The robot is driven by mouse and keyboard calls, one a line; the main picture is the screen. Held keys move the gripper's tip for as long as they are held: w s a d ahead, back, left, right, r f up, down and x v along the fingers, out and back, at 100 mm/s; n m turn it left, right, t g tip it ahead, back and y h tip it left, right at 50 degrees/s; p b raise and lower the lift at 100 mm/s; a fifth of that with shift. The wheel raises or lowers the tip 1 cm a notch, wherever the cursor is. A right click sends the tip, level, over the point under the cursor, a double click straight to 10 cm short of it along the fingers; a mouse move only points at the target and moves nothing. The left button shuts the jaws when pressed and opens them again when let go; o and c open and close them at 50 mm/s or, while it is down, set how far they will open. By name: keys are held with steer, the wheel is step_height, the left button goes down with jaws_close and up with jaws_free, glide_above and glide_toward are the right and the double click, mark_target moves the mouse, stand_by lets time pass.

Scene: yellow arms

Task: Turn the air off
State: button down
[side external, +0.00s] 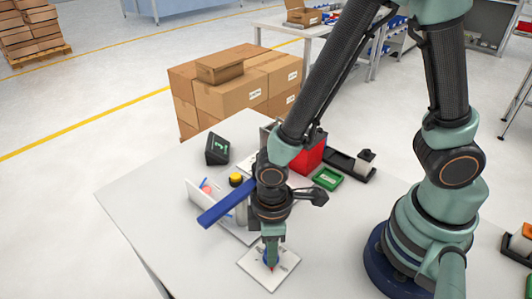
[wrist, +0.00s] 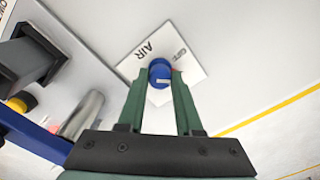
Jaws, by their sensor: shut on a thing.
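The air valve has a round blue knob (wrist: 160,73) on a white plate (wrist: 139,65) marked "AIR" and, partly hidden, what looks like "OFF". In the side view the white plate (side external: 254,271) lies on the table near its front edge, with part of the blue knob showing between my fingers. My gripper (side external: 270,263) points down over the plate, its green fingers shut on the knob. It also shows in the wrist view (wrist: 160,82), one finger on each side of the knob. The knob's pointer direction is hard to tell.
A long blue bar (side external: 227,203) stands out beside my wrist. A yellow button (side external: 236,179), a dark display (side external: 217,149), a red box (side external: 312,155) and a green tray (side external: 327,178) sit farther back. The table's left front is bare.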

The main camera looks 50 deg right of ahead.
steer(key=c, duration=0.6)
jaws_free()
step_height(320, 180, up, 12)
steer(key=shift+r, duration=0.1)
stand_by(0.5)
steer(key=w+d+r+m+t, duration=0.2)
steer(key=d+r+m, duration=0.1)
steer(key=d, duration=0.2)
steer(key=w+d+r+m+t, duration=0.1)
steer(key=w+d+r+m, duration=0.1)
steer(key=d, duration=0.4)
steer(key=w+d+r+m+t, duration=0.2)
steer(key=d+r+m, duration=0.2)
steer(key=d+r, duration=0.2)
steer(key=shift+w+r+t, duration=0.15)
steer(key=shift+t, duration=0.15)
